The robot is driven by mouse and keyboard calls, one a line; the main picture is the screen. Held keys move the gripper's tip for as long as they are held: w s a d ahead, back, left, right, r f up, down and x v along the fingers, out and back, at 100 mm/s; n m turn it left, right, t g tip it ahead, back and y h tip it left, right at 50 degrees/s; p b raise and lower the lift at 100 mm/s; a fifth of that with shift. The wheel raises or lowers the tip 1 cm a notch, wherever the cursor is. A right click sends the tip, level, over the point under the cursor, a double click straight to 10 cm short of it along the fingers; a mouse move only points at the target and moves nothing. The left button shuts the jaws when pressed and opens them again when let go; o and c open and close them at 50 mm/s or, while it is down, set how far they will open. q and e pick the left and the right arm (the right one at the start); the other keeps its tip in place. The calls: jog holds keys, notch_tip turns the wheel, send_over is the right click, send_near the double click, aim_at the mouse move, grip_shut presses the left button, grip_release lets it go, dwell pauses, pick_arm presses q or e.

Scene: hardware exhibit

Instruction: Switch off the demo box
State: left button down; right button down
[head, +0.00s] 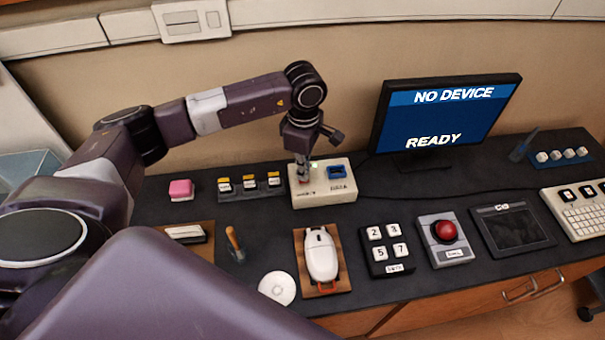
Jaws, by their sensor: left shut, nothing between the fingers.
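The demo box (325,197) is a cream box on the dark counter, with a blue part on its top right, small dark lettering on its front edge and a small greenish light near the top. My left gripper (303,181) points down over the left part of the box top, its fingers shut and empty. The fingertips are at or just above the top; I cannot tell if they touch. They hide that part of the box, and no switch shows clearly there. My right gripper is not in view.
A monitor (441,115) behind reads "NO DEVICE" and "READY". Left of the box are a switch row (250,184) and a pink block (181,190). In front are a white mouse-like device (321,256), a number pad (388,246) and a red button box (445,238).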

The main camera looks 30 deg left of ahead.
pick_arm(q)
jog(key=shift+f+b, duration=0.3)
jog(key=shift+f, duration=0.05)
jog(key=shift+r, duration=0.1)
jog(key=shift+r+p, duration=0.6)
jog(key=shift+r, duration=0.3)
jog(key=shift+r+p, duration=1.2)
jog(key=shift+r, duration=1.35)
